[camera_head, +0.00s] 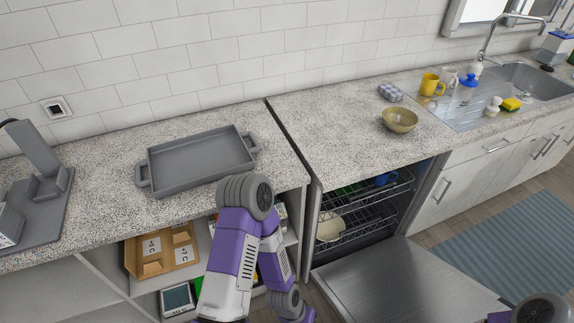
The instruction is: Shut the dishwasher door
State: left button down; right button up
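The dishwasher door (405,285) is folded down, open, and lies roughly flat in front of the dishwasher at the lower middle-right. Its inner face is grey metal. The dishwasher interior above it shows two wire racks (350,215) holding several dishes, among them a pale bowl (330,229) and a blue item (386,178). My purple and white left arm stands left of the door, with its lower end leaving the bottom edge. Neither gripper's fingers can be seen.
The counter (340,140) above holds a grey tray (200,160) and an olive bowl (400,120). Left of the dishwasher are open shelves with a wooden organizer (165,252). White cabinets (455,190) and a blue rug (520,245) lie to the right.

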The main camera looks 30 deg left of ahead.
aim_at(393, 279)
jog(key=u, duration=3.1)
jog(key=k, duration=1.4)
jog(key=z, duration=3.2)
jog(key=k, duration=0.25)
jog(key=u, duration=1.05)
